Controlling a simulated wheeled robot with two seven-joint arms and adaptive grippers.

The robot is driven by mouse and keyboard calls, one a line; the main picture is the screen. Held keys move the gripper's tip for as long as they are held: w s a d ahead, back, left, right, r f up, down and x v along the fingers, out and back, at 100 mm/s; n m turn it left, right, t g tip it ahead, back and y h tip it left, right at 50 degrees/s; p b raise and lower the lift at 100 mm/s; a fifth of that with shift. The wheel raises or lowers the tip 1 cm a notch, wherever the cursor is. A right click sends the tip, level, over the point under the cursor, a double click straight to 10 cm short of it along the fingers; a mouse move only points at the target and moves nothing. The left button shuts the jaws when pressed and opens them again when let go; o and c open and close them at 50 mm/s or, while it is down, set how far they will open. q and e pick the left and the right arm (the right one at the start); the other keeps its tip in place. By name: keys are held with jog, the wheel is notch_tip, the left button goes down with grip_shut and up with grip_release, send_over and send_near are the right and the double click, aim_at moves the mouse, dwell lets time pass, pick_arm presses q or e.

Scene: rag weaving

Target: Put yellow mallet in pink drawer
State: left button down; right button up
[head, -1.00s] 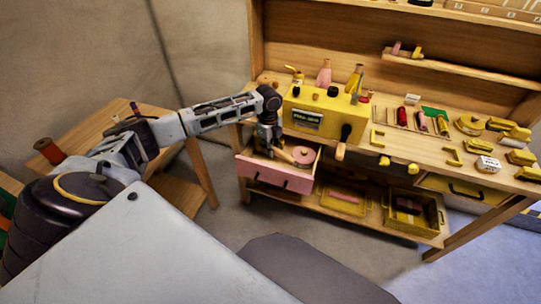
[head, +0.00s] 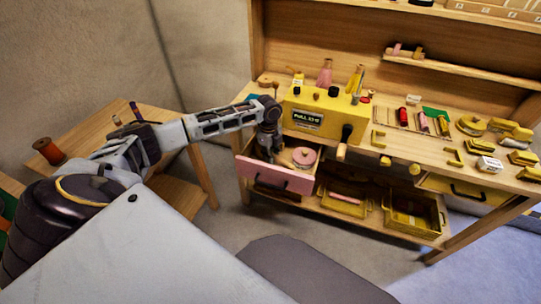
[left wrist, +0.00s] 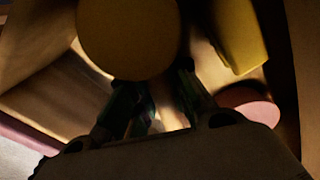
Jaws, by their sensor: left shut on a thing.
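The pink drawer (head: 280,179) is pulled out under the left part of the workbench. My left gripper (head: 268,154) points down inside it, left of a round pink thing (head: 304,156). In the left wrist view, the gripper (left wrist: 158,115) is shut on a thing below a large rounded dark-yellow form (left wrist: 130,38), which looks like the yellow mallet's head. The grip point is dark, and in the head view the arm and gripper hide most of the mallet. The drawer's pink edge (left wrist: 30,140) shows at lower left. My right gripper is not in view.
A yellow box (head: 318,107) with a small display stands on the bench (head: 400,150) just above the drawer. Yellow tools and red-handled items lie to its right. A yellow crate (head: 412,213) sits on the low shelf. A side table (head: 115,127) stands at left.

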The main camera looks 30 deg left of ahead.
pick_arm(q)
jog(key=c, duration=1.3)
grip_release()
jog(key=shift+c, duration=0.2)
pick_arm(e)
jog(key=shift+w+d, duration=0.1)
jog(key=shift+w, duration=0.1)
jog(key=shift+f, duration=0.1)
pick_arm(q)
jog(key=shift+r, duration=0.55)
jog(key=r+p, duration=0.2)
jog(key=r, duration=0.7)
jog(key=shift+a+r, duration=0.2)
jog(key=shift+r, duration=0.8)
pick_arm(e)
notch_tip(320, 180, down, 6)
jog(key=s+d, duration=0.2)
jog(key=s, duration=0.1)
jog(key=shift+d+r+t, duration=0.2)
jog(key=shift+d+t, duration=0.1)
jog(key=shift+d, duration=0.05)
